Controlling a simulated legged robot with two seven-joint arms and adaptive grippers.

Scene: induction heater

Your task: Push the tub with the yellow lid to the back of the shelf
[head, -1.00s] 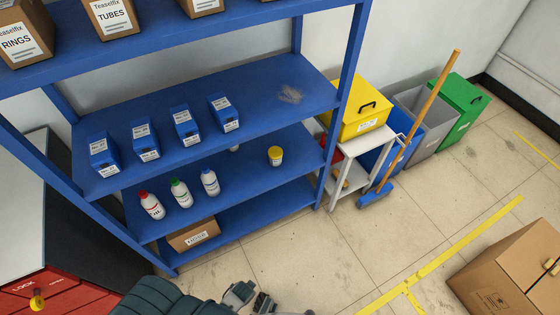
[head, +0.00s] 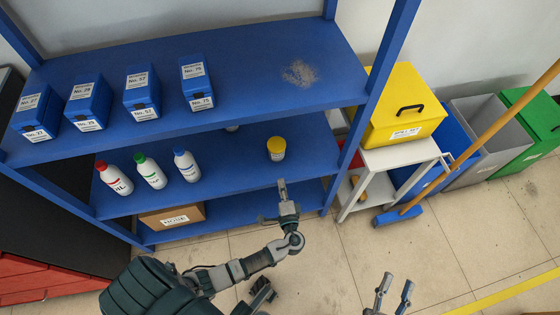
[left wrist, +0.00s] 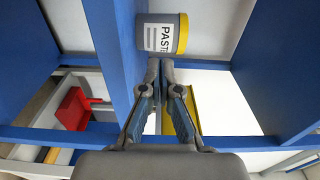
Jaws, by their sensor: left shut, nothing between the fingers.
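The tub with the yellow lid (head: 277,153) stands upright on the middle blue shelf (head: 235,177), near its right end. In the left wrist view the tub (left wrist: 160,36) appears turned sideways, with a grey body and a white label reading "PAST…". My left gripper (head: 282,183) is shut and empty at the shelf's front edge, just in front of the tub. Its closed fingertips (left wrist: 160,64) point at the tub in the left wrist view; I cannot tell whether they touch it. My right gripper (head: 394,283) is open and empty, low over the floor.
Bottles with red (head: 114,178), green (head: 150,171) and blue (head: 187,166) caps stand left of the tub. The blue shelf above (head: 245,105) holds several blue boxes. A blue post (head: 385,75) rises to the right. A cardboard box (head: 172,216) sits on the shelf below.

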